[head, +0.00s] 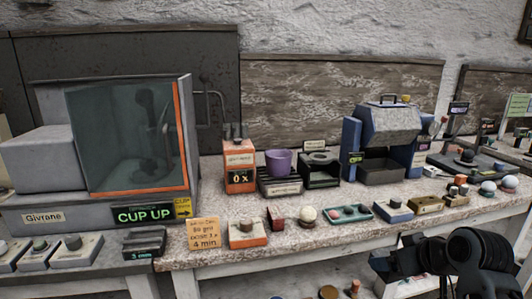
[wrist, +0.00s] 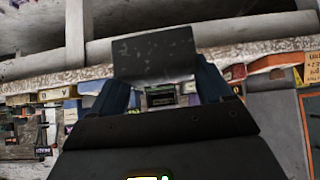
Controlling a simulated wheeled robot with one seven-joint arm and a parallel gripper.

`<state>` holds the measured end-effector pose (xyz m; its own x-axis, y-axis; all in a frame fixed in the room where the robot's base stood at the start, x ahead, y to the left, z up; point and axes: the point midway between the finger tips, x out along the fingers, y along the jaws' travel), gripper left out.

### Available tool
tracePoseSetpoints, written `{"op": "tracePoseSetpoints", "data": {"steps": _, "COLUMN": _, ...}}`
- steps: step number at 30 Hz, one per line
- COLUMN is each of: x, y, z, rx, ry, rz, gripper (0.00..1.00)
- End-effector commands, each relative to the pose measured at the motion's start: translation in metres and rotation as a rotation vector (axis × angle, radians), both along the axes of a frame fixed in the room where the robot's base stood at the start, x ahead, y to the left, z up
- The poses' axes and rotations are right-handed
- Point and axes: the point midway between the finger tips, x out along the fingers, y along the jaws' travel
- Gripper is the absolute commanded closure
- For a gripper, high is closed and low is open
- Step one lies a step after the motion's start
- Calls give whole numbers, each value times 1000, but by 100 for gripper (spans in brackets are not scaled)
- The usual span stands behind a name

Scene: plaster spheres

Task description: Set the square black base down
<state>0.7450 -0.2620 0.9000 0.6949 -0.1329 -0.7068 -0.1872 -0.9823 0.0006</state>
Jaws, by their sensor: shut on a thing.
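The square black base (wrist: 154,54) shows in the wrist view as a dark, speckled flat plate. My gripper (wrist: 162,80) is shut on it, with a bluish finger at each side. In the head view, my gripper (head: 388,262) is at the lower right, in front of the bench's front edge. Its dark fingers and the base are hard to tell apart there. The underside of the base and the exact finger contact are hidden.
The speckled bench (head: 205,262) carries a glass-fronted cabinet (head: 125,140), an orange box (head: 240,180), a purple cup (head: 279,163), a blue machine (head: 385,135) and a row of small blocks and balls. Some bare bench shows between them, near the front edge.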

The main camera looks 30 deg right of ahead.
Motion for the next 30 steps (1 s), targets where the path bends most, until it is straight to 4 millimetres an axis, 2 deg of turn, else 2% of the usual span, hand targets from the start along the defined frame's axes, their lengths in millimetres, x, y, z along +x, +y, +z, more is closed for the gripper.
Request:
{"op": "tracePoseSetpoints", "data": {"steps": 1, "x": 10, "y": 27, "z": -12, "rx": 3, "ry": 3, "rz": 22, "gripper": 81}}
{"op": "tracePoseSetpoints", "data": {"steps": 6, "x": 33, "y": 107, "z": -42, "rx": 2, "ry": 2, "rz": 70, "gripper": 81}}
{"op": "tracePoseSetpoints", "data": {"steps": 9, "x": 39, "y": 153, "z": -56, "rx": 2, "ry": 1, "rz": 102, "gripper": 81}}
{"op": "tracePoseSetpoints", "data": {"steps": 12, "x": 41, "y": 194, "z": -67, "rx": 1, "ry": 0, "rz": 134, "gripper": 81}}
{"op": "tracePoseSetpoints", "data": {"steps": 15, "x": 40, "y": 226, "z": -75, "rx": 0, "ry": -1, "rz": 159, "gripper": 81}}
{"op": "tracePoseSetpoints", "data": {"steps": 19, "x": 37, "y": 251, "z": -80, "rx": 1, "ry": -2, "rz": 180, "gripper": 81}}
{"op": "tracePoseSetpoints", "data": {"steps": 23, "x": 35, "y": 261, "z": -95, "rx": 2, "ry": 2, "rz": 188, "gripper": 81}}
{"op": "tracePoseSetpoints", "data": {"steps": 30, "x": 21, "y": 263, "z": -162, "rx": 4, "ry": 2, "rz": 190, "gripper": 81}}
